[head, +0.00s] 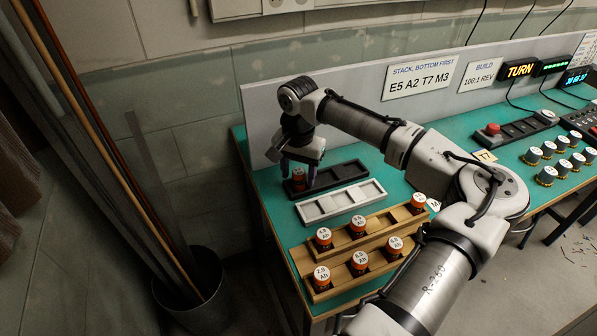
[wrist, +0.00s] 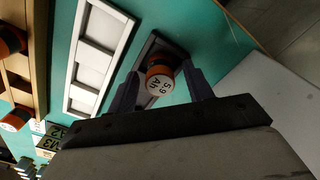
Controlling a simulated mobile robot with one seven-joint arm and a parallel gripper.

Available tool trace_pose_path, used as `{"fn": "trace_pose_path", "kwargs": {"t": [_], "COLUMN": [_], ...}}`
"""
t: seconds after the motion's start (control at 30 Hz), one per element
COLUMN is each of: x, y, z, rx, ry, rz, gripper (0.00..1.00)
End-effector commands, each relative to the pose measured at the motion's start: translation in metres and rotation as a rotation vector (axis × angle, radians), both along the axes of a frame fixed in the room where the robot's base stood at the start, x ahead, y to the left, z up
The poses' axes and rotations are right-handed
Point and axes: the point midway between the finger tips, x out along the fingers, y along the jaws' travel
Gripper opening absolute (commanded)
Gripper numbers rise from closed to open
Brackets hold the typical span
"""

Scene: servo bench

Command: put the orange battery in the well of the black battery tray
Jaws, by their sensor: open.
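The orange battery (head: 298,180) has a dark lower part and a white top label, which reads 5.9 Ah in the wrist view (wrist: 159,84). It stands at the left end of the black battery tray (head: 345,174), apparently in the end well; its base is partly hidden. My gripper (head: 299,173) is over that end, pointing down. In the wrist view its fingers (wrist: 160,72) are open, one on each side of the battery, with a gap visible at least on one side. The black tray also shows in the wrist view (wrist: 147,48).
A pale grey tray (head: 341,202) with empty wells lies just in front of the black tray. A wooden rack (head: 380,232) with several orange batteries stands nearer. The bench's back panel (head: 350,95) rises behind. A bin of long rods (head: 195,285) is at left.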

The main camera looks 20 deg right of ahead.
Motion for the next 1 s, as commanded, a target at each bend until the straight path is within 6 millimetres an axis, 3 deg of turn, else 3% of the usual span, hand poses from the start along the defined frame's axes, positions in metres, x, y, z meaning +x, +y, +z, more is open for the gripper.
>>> {"fn": "trace_pose_path", "kwargs": {"t": [0.17,0.4,0.6,1.0], "x": [0.001,0.001,0.001,0.000], "y": [0.000,0.000,0.000,0.000], "z": [0.027,0.080,0.110,0.121], "rx": [-0.002,-0.001,-0.001,-0.001], "ry": [-0.004,-0.004,-0.001,0.000], "rz": [0.000,0.000,0.001,0.001], "gripper": [0.51,0.51,0.51,0.51]}}
